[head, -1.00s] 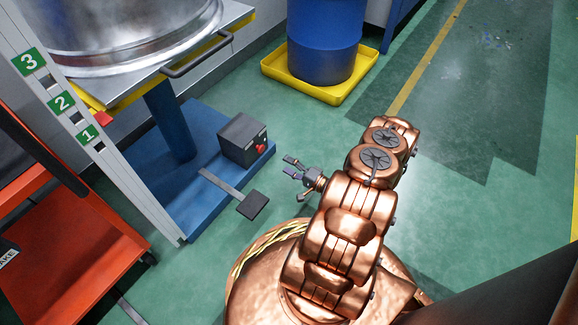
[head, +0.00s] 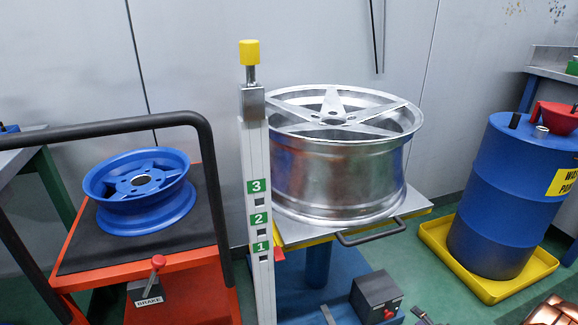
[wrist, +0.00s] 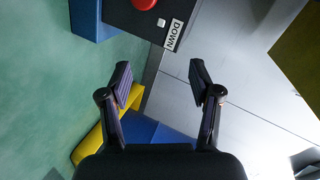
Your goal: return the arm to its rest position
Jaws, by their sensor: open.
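My gripper (wrist: 160,72) is open, with its two dark fingers apart and nothing between them. In the wrist view it is over the floor and wall line, with a dark control box (wrist: 140,15) bearing a red button and a DOWN label beyond the fingertips. In the head view only the tips of my gripper (head: 422,316) show at the bottom edge, right of the box. A bit of my copper arm (head: 556,312) shows at the lower right corner. The rest of the arm is hidden below the frame.
A silver wheel (head: 340,175) lies on the lift table (head: 300,237) behind a numbered post (head: 259,205). A blue wheel (head: 140,190) lies on a red cart (head: 190,258) at left. A blue drum (head: 505,200) stands in a yellow tray (head: 490,290) at right.

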